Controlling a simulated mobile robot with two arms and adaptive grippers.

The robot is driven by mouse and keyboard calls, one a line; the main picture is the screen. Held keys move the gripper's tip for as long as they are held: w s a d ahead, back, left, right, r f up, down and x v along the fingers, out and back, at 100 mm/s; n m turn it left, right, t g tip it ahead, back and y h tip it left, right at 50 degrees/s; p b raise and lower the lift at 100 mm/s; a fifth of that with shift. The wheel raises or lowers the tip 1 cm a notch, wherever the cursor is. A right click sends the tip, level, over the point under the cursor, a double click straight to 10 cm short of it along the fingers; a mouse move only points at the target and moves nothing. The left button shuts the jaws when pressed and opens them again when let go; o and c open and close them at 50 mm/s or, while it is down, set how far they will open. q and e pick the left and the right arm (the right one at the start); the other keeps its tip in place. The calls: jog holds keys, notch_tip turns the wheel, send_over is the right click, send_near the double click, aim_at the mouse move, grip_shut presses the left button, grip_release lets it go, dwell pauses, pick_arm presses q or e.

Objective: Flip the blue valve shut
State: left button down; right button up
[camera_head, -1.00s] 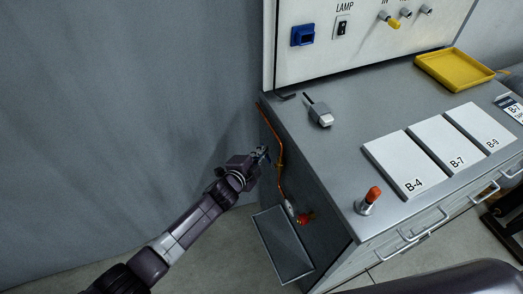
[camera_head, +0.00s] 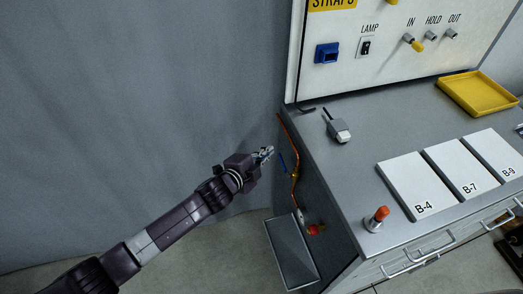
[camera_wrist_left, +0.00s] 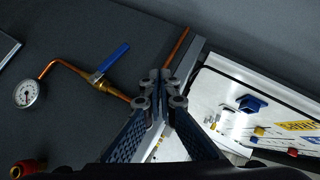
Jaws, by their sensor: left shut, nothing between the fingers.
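The blue valve lever (camera_head: 283,163) is on the copper pipe (camera_head: 295,160) on the bench's left side panel. In the left wrist view the blue lever (camera_wrist_left: 113,58) slants away from the pipe at its brass body (camera_wrist_left: 95,78). My left gripper (camera_head: 268,152) is shut and empty, just left of and above the lever in the head view. In the left wrist view its closed fingertips (camera_wrist_left: 160,78) are to the right of the lever, apart from it in the picture, and cover part of the pipe. My right gripper is not in view.
A round gauge (camera_wrist_left: 26,94) is at the pipe's end, near a red knob (camera_head: 315,229). A grey tray (camera_head: 291,252) juts from the panel below. The bench top (camera_head: 345,170) holds white plates, a yellow tray (camera_head: 478,93) and an orange-capped part (camera_head: 378,218). Open space lies left of the bench.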

pick_arm(q)
jog(key=shift+s+a+r, duration=0.25)
jog(key=shift+a+r, duration=0.15)
jog(key=shift+r, duration=0.05)
jog(key=shift+s+a+r, duration=0.2)
jog(key=shift+a+r, duration=0.2)
jog(key=shift+r, duration=0.05)
